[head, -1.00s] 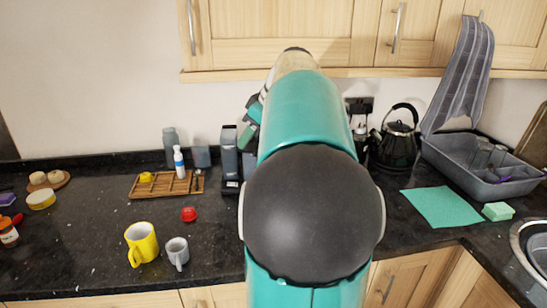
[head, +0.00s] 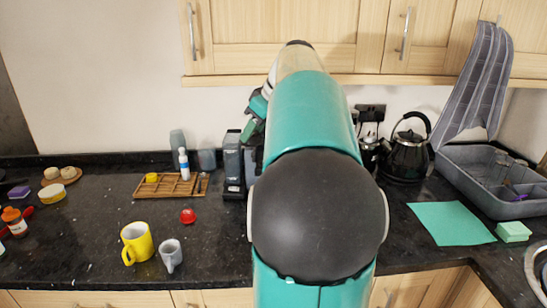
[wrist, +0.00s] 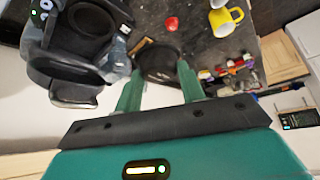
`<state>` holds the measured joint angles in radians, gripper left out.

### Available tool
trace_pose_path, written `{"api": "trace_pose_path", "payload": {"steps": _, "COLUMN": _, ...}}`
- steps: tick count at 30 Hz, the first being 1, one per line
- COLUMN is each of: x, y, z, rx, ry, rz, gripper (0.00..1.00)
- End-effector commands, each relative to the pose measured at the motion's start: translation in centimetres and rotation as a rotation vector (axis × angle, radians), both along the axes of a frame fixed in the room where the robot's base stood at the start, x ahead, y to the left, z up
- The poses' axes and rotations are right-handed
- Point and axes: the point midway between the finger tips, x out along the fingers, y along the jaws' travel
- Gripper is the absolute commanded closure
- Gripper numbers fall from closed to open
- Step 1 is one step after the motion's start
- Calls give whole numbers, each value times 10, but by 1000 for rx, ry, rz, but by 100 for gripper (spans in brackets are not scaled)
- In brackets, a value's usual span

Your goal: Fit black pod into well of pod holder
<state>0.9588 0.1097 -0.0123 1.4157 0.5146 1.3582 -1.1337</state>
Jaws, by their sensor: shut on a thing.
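In the wrist view, the green fingers of my gripper (wrist: 158,74) are shut on a dark round thing, which looks like the black pod (wrist: 160,58). It is held in the air above the counter. A black appliance with a round ring-shaped opening (wrist: 88,22) stands left of the fingers in that view, apart from the pod. It looks like the pod holder and its well, though I cannot be sure. In the head view, my arm hides my gripper and the pod. Part of a dark upright appliance (head: 233,160) shows left of my arm.
A yellow mug (head: 138,243), a grey mug (head: 171,255) and a red lid-like piece (head: 188,216) stand on the counter at left. A wooden rack (head: 165,187) lies behind them. A black kettle (head: 408,155), grey basin (head: 480,180) and green cloth (head: 450,224) are at right.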

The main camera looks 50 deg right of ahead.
Motion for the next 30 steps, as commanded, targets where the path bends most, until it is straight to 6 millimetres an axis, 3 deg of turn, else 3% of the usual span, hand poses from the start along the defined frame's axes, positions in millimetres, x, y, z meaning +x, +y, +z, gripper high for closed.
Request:
{"api": "trace_pose_path", "payload": {"steps": 8, "x": 14, "y": -64, "z": -30, "rx": 2, "ry": 1, "rz": -3, "gripper": 82}}
{"api": "trace_pose_path", "payload": {"steps": 15, "x": 20, "y": -96, "z": -70, "rx": 1, "ry": 1, "rz": 0, "gripper": 82}}
{"api": "trace_pose_path", "payload": {"steps": 23, "x": 23, "y": -111, "z": -88, "rx": 1, "ry": 1, "rz": 1, "gripper": 82}}
{"api": "trace_pose_path", "payload": {"steps": 30, "x": 23, "y": -112, "z": -118, "rx": 0, "ry": 0, "rz": 1, "gripper": 82}}
